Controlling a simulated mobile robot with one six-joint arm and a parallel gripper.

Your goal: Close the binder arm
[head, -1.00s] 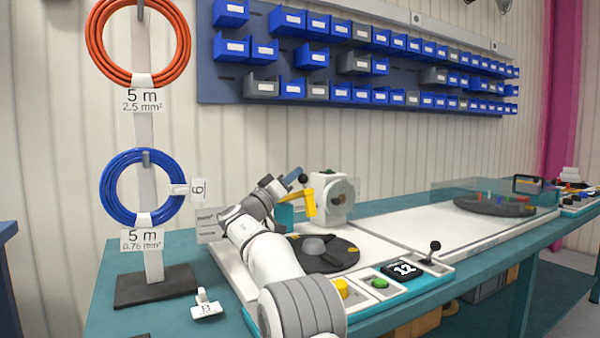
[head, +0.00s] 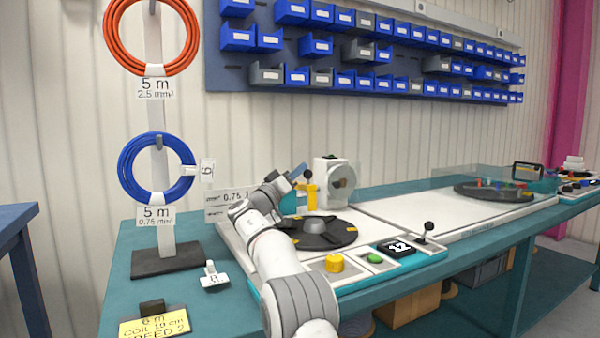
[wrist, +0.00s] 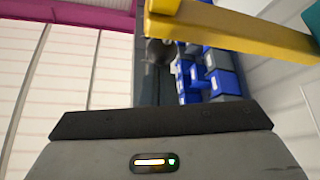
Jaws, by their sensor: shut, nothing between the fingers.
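The binder arm looks to be the yellow bracket (head: 309,198) with a black knob above it, beside a white round-faced unit (head: 336,183) at the back of the machine. In the wrist view a yellow bar (wrist: 235,30) crosses the upper right, close to the camera. My gripper (head: 299,171) is at the end of the raised arm, just left of the knob, shut and empty. Its dark front edge (wrist: 160,119) fills the lower wrist view. Whether it touches the yellow part cannot be told. A black turntable (head: 318,236) lies in front.
An orange coil (head: 152,68) and a blue coil (head: 128,178) hang on a stand at left. A yellow button (head: 335,263), a green button (head: 375,258) and a joystick (head: 428,230) line the front panel. The white surface to the right is mostly clear.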

